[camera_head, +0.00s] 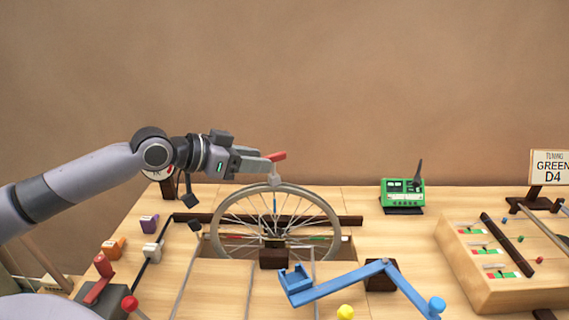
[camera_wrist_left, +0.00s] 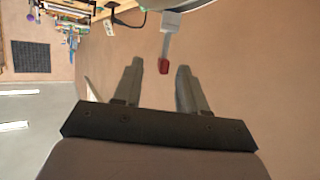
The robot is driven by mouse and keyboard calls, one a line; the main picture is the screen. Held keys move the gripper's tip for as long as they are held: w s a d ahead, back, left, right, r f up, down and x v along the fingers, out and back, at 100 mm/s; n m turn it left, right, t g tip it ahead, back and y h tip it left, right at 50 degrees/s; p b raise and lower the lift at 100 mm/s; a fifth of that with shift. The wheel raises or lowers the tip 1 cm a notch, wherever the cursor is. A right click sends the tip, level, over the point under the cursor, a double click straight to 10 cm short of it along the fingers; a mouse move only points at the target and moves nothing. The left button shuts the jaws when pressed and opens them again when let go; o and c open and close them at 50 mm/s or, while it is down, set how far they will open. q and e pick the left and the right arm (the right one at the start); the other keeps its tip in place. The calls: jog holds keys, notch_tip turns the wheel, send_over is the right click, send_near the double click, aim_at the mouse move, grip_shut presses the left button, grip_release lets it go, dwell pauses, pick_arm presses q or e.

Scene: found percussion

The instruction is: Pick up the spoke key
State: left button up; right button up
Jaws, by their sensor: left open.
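A small piece with a red end (camera_head: 277,157) and a grey block (camera_head: 273,180) is at the top of the bicycle wheel's rim (camera_head: 222,212). It looks like the spoke key, but I cannot be sure. My left gripper (camera_head: 264,163) is level with the red end, close to it. In the left wrist view my fingers (camera_wrist_left: 158,68) are apart, and the red end (camera_wrist_left: 163,67) shows between their tips on a grey stem. I cannot tell whether the fingers touch it. The right gripper is not in view.
A green tuner-like box (camera_head: 402,195) stands on the wooden table at the back right. A blue lever arm (camera_head: 340,284) is in front of the wheel. A wooden box (camera_head: 505,292) with a sign (camera_head: 551,167) behind it is at right. Coloured blocks (camera_head: 113,246) are at left.

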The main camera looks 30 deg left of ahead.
aim_at(273, 158)
pick_arm(q)
jog(key=x, duration=0.1)
jog(key=p+x, duration=0.1)
jog(key=x, duration=0.1)
jog(key=shift+w+r, duration=0.15)
jog(key=shift+r, duration=0.15)
jog(key=p+x, duration=0.1)
jog(key=x, duration=0.2)
jog(key=shift+a+r, duration=0.1)
jog(key=shift+a, duration=0.05)
jog(key=shift+w+d+f, duration=0.25)
jog(key=shift+w+f, duration=0.05)
jog(key=shift+w, duration=0.2)
grip_shut()
